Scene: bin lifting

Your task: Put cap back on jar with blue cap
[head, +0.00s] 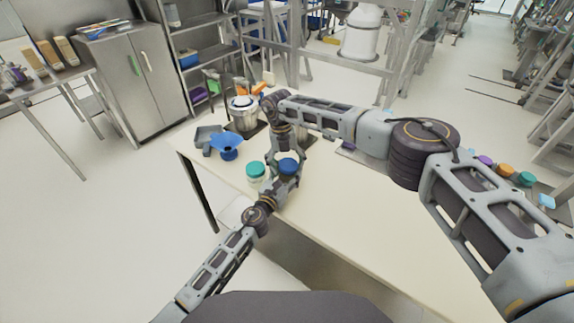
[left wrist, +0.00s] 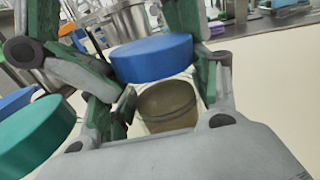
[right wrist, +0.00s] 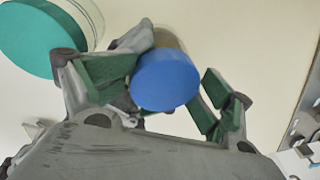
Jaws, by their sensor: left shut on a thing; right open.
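The blue cap (head: 288,165) sits over the mouth of a clear jar with brownish contents (left wrist: 168,106). In the left wrist view the cap (left wrist: 152,58) looks slightly tilted; whether it is seated on the rim I cannot tell. My left gripper (left wrist: 163,98) is shut on the jar body below the cap. My right gripper (right wrist: 160,88) is open, its fingers on either side of the blue cap (right wrist: 166,80) from above. A gap shows between the cap and its right-hand finger. A teal-capped jar (head: 255,171) stands close by on the left; its cap also shows in the right wrist view (right wrist: 35,40).
The pale table (head: 345,225) is clear in front and to the right. Several small coloured items, including a teal one (head: 526,178), lie far right behind my right arm.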

